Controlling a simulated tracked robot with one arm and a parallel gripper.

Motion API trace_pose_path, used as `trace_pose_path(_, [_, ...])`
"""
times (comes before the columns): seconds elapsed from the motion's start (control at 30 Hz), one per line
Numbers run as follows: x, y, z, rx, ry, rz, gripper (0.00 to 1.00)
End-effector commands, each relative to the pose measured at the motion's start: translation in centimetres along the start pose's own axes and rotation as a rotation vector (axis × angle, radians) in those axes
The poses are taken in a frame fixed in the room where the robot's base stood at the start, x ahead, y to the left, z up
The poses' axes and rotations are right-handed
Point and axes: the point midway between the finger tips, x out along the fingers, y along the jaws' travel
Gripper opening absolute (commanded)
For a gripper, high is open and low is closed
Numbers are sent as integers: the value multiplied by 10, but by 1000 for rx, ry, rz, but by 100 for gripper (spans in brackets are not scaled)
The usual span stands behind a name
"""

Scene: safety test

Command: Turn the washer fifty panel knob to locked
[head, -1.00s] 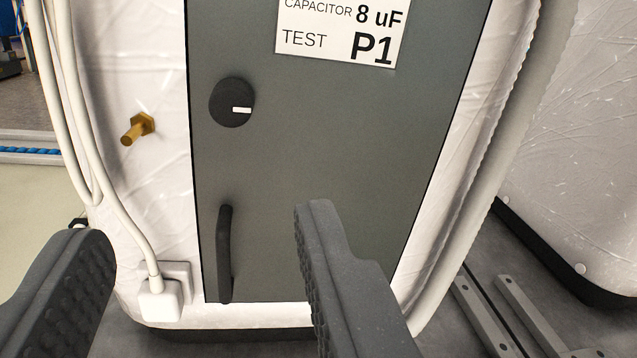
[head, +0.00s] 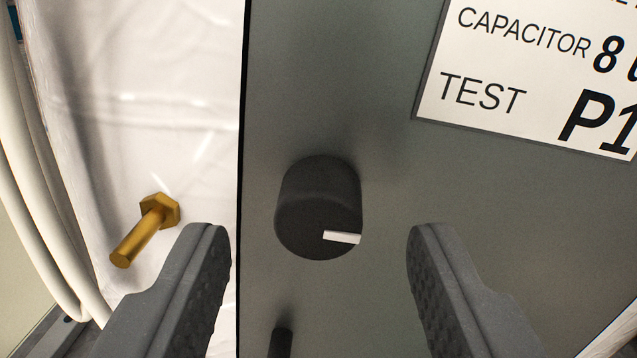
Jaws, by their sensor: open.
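The panel knob (head: 318,205) is a black round knob on the grey panel (head: 380,190). Its white pointer mark (head: 342,237) lies near the right of its face and points right. My gripper (head: 318,235) is open, with one dark ridged finger to the left of the knob and the other to the right. The fingers are apart from the knob, with a gap on both sides. No locked or unlocked marking shows around the knob.
A brass bolt (head: 146,230) sticks out of the white wall left of the panel, close to my left finger. White hoses (head: 32,190) run down the far left. A black handle (head: 281,343) shows below the knob. A label (head: 535,80) reads CAPACITOR, TEST, P1.

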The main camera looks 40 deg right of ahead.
Motion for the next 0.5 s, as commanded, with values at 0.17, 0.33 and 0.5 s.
trace_pose_path(0.17, [12,0,1,1,-1,0,48])
trace_pose_path(0.33, [18,1,-1,2,1,1,48])
trace_pose_path(0.5, [19,1,-1,2,1,0,48])
